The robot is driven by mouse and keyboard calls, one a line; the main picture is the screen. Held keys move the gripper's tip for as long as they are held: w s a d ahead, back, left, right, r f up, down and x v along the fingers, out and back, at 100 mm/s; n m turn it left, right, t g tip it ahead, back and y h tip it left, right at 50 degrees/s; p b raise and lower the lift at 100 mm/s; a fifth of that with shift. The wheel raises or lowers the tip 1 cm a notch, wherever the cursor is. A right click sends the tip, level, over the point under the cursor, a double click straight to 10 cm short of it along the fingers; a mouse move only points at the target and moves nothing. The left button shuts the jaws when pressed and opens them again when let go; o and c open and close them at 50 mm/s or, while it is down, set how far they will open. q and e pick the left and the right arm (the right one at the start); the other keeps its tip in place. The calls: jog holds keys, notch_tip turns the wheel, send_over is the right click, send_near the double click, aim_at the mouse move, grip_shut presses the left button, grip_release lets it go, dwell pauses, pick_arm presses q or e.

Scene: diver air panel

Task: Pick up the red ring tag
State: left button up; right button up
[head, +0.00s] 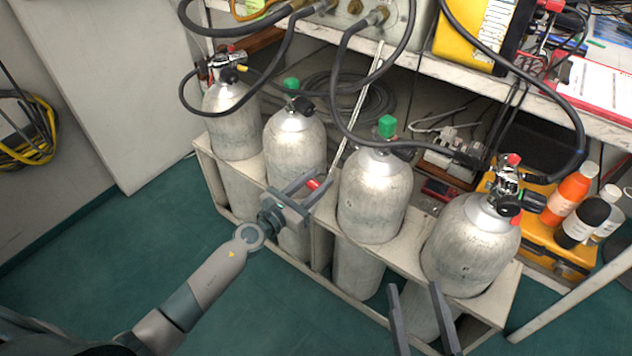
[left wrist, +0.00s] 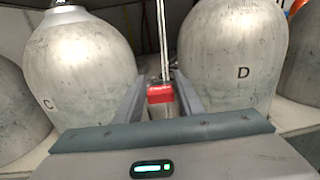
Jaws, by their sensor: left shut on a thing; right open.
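The red ring tag (head: 313,184) is between the fingers of my left gripper (head: 318,181), in front of the gap between the two middle cylinders. In the left wrist view the red ring tag (left wrist: 160,94) shows as a red band above a greyish part, with a finger on each side. My left gripper (left wrist: 160,92) is shut on it. A thin pale rod rises behind the tag; I cannot tell whether they touch. My right gripper (head: 421,300) is open and empty at the bottom of the head view, in front of the rightmost cylinder.
Several silver cylinders (head: 375,195) stand in a pale rack (head: 210,165). Black hoses (head: 345,100) hang from the panel above, two reaching the outer valves. A yellow case (head: 545,235) with bottles is at the right. The green floor (head: 130,260) at left is clear.

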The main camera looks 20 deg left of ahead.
aim_at(316, 181)
pick_arm(q)
notch_tip(316, 181, up, 4)
jog(key=p, duration=0.3)
jog(key=shift+f, duration=0.25)
notch_tip(316, 181, up, 2)
jog(key=shift+r+p, duration=0.15)
jog(key=shift+p, duration=0.9)
jog(key=shift+r+p, duration=0.85)
jog(key=shift+r, duration=0.25)
pick_arm(e)
jog(key=s+d+f+g+h, duration=0.2)
jog(key=s+d+f+g, duration=0.1)
jog(key=f+g, duration=0.3)
jog(key=s+d+f+g+h, duration=0.2)
jog(key=s+d+f+g, duration=0.2)
jog(key=f, duration=0.5)
jog(key=shift+s+d+f+m+g+h, duration=0.35)
jog(key=shift+d+g, duration=0.4)
jog(key=shift+g, duration=0.35)
jog(key=shift+w, duration=0.1)
